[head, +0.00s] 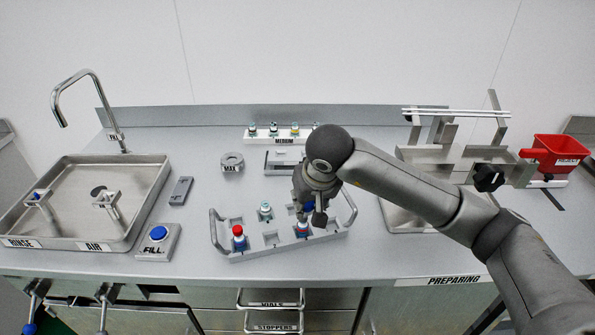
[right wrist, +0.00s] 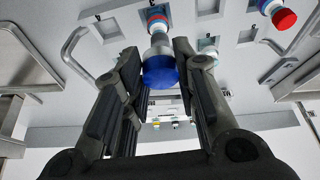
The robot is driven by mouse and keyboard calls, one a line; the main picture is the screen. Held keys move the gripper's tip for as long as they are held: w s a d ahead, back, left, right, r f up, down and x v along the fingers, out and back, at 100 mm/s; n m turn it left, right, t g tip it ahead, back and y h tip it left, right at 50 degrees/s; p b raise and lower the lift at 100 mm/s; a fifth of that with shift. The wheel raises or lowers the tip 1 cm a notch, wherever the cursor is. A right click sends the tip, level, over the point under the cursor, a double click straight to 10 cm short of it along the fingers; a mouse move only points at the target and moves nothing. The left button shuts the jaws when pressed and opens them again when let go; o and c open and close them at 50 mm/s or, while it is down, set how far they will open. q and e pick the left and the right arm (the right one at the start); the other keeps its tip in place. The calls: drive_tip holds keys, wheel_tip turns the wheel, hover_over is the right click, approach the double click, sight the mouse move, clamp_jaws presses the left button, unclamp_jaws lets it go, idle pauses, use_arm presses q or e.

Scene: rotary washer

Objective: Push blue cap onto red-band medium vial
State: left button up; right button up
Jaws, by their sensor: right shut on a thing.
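My right gripper (head: 314,212) points down over the right part of the white vial tray. In the right wrist view its fingers (right wrist: 160,85) are shut around a blue cap (right wrist: 160,74) with a grey lower part. The cap also shows in the head view (head: 307,207), partly hidden by the gripper. The red-band vial (head: 302,231) stands in the tray's front right slot, under the cap; it also shows in the right wrist view (right wrist: 156,18). The cap appears lined up with the vial, but I cannot tell whether they touch. My left gripper is not in view.
A medium rack (head: 262,135) stands behind. A sink (head: 85,205) and blue fill button (head: 158,234) are at left; a red bin (head: 556,150) is at right.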

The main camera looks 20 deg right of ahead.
sight(304, 218)
drive_tip(key=shift+w+a+r+p, duration=0.15)
drive_tip(key=shift+w+r+p, duration=0.3)
drive_tip(key=shift+w+r, duration=0.35)
drive_tip(key=shift+w, duration=0.15)
drive_tip(key=shift+w+p, duration=0.25)
drive_tip(key=shift+p, duration=0.1)
drive_tip(key=shift+f+b, duration=0.3)
drive_tip(key=shift+f, duration=0.35)
drive_tip(key=shift+f+b, duration=0.75)
drive_tip(key=shift+f, duration=0.85)
use_arm(q)
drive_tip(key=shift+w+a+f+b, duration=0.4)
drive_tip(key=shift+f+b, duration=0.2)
drive_tip(key=shift+b, duration=0.4)
use_arm(e)
drive_tip(key=shift+f, duration=1.05)
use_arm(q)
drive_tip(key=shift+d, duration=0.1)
use_arm(e)
drive_tip(key=shift+r, duration=0.45)
use_arm(q)
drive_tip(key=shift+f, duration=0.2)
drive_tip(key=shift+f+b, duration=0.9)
drive_tip(key=shift+b, duration=0.2)
use_arm(e)
drive_tip(key=shift+s+f, duration=0.1)
drive_tip(key=shift+f, duration=0.8)
